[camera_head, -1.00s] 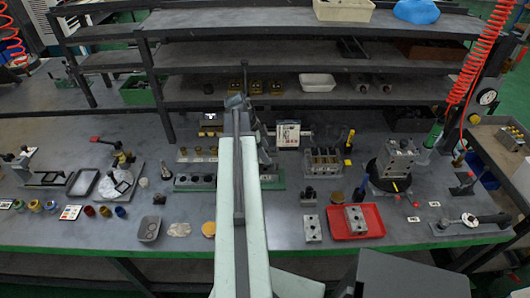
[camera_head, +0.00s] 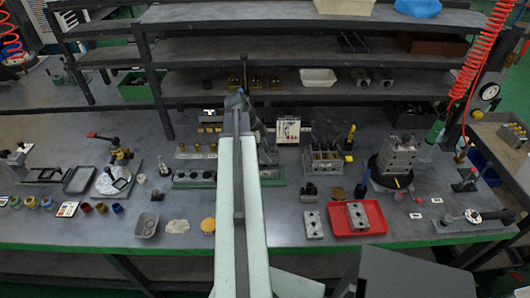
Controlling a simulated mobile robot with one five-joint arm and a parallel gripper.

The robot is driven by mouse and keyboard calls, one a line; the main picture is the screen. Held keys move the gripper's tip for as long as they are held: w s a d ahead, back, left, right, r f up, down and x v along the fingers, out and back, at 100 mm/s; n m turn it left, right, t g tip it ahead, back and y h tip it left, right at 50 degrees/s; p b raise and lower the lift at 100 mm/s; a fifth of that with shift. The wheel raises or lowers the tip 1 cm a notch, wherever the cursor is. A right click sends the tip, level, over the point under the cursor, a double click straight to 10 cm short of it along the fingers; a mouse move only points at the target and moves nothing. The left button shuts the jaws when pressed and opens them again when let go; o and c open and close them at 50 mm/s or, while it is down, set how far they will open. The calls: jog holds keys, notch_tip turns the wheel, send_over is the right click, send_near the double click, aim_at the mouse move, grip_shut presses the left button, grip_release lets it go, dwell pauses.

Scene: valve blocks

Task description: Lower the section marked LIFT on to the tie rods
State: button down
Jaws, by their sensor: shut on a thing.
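My arm (camera_head: 240,190) reaches straight out from the bottom middle over the bench. It hides its own far end, so my gripper's fingers and anything in them do not show. A pale grey metal block stack (camera_head: 399,152) with round ports stands upright on a dark round base (camera_head: 376,172) at the right. Another ported block (camera_head: 357,215) sits in a red tray (camera_head: 374,231) nearer the front. A similar block (camera_head: 312,225) stands on the bench just left of that tray. No LIFT marking can be read, and I cannot make out the tie rods.
A long grey rack (camera_head: 190,179) on a green base passes behind my arm. A rack of upright parts (camera_head: 325,158) stands right of it. Small cups and a grey tray (camera_head: 147,225) lie at the left. A red coiled hose (camera_head: 480,60) hangs at the right. Shelves cross the back.

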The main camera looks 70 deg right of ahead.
jog(key=shift+f+b, duration=0.3)
jog(key=shift+f, duration=0.05)
jog(key=shift+c, duration=2.4)
grip_release()
jog(key=p+v, duration=0.7)
jog(key=v, duration=0.1)
jog(key=shift+s, duration=0.15)
